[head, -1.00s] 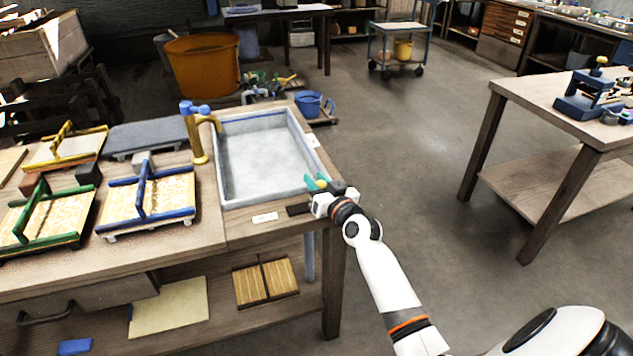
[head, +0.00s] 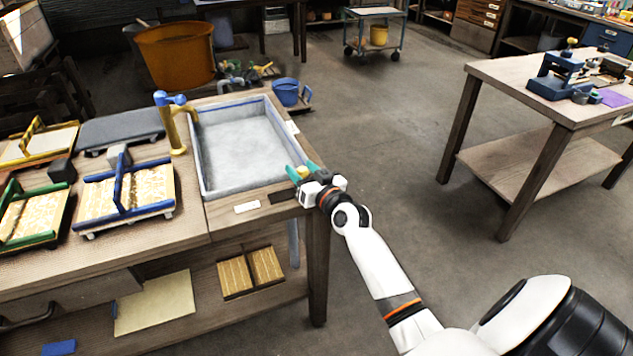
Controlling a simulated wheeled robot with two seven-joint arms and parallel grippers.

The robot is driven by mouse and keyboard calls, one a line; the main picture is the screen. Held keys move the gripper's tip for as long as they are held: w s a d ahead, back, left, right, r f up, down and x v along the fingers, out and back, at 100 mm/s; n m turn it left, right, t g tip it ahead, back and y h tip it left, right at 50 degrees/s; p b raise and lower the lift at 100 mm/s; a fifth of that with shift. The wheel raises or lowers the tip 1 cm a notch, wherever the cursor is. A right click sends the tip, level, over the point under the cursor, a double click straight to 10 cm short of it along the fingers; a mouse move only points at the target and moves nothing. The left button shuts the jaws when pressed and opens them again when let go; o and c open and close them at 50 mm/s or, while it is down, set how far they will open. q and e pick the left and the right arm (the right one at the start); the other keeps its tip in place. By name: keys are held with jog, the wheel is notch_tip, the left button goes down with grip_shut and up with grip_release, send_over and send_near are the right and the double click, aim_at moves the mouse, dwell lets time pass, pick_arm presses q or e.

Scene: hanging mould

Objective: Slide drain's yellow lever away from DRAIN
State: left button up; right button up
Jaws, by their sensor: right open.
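The sink basin (head: 240,150), pale grey with a blue edge, is set into the bench at its right end. My right gripper (head: 300,172) is at the basin's front right corner, with its teal fingers apart. A small yellow piece (head: 303,172), which looks like the drain's lever, shows between or just behind the fingers. I cannot tell whether the fingers touch it. The gripper body hides part of that corner. No DRAIN lettering is readable; a small white label (head: 247,207) lies on the front ledge and another (head: 292,127) on the right rim. My left gripper is not in view.
A brass tap (head: 176,130) with a blue handle stands at the basin's left. Framed moulds with blue (head: 125,195) and green (head: 32,215) bars lie on the bench. A blue bucket (head: 286,92) stands behind the basin. Open floor lies right of the bench, before another table (head: 510,90).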

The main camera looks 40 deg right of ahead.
jog(key=s, duration=1)
jog(key=shift+s, duration=0.35)
jog(key=shift+a, duration=0.1)
jog(key=s+a+f+g+p, duration=0.1)
jog(key=s+a+f+g, duration=0.2)
jog(key=f, duration=0.8)
jog(key=s+a+f+n+g+p, duration=0.1)
jog(key=s+f+g+p, duration=0.3)
jog(key=f, duration=0.7)
jog(key=s+a+f+g+b, duration=0.1)
jog(key=s+a+f+g, duration=0.3)
jog(key=f, duration=0.7)
jog(key=s+a+f+n+g+p, duration=0.1)
jog(key=s+f, duration=0.3)
jog(key=s, duration=0.6)
jog(key=s+a+f+n+g+p, duration=0.1)
jog(key=s+f, duration=0.4)
jog(key=s, duration=0.6)
jog(key=s+a+f+n+g+p, duration=0.1)
jog(key=s+a+f+n+g, duration=0.1)
jog(key=s, duration=0.8)
notch_tip(320, 180, down, 3)
jog(key=shift+s+a+f+g+y, duration=0.15)
jog(key=shift+s+a+g+y, duration=0.2)
jog(key=shift+a+g, duration=0.5)
jog(key=shift+d, duration=0.2)
